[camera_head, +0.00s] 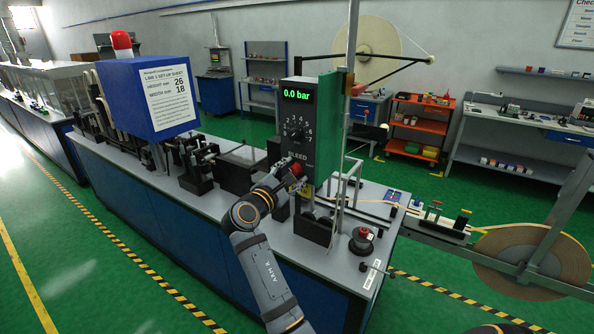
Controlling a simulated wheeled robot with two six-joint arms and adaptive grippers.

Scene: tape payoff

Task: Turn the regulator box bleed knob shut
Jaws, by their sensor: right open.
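The regulator box (325,110) is a dark upright box with a green side, standing on the bench. Its green display reads 0.0 bar, and a numbered dial (295,123) sits below it. The red bleed knob (297,169) shows just below that label, partly hidden by my gripper. My right gripper (291,177) is open at the bleed knob, its arm reaching up from the bottom. I cannot tell whether its fingers touch the knob or are around it. My left gripper is not in view.
The bench (226,208) carries dark fixtures left of the box. A blue cabinet (146,95) with a set-up sheet stands there. A metal post rises beside the box, and a red-topped part (361,238) sits to its right. A large tape reel (530,262) is at far right.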

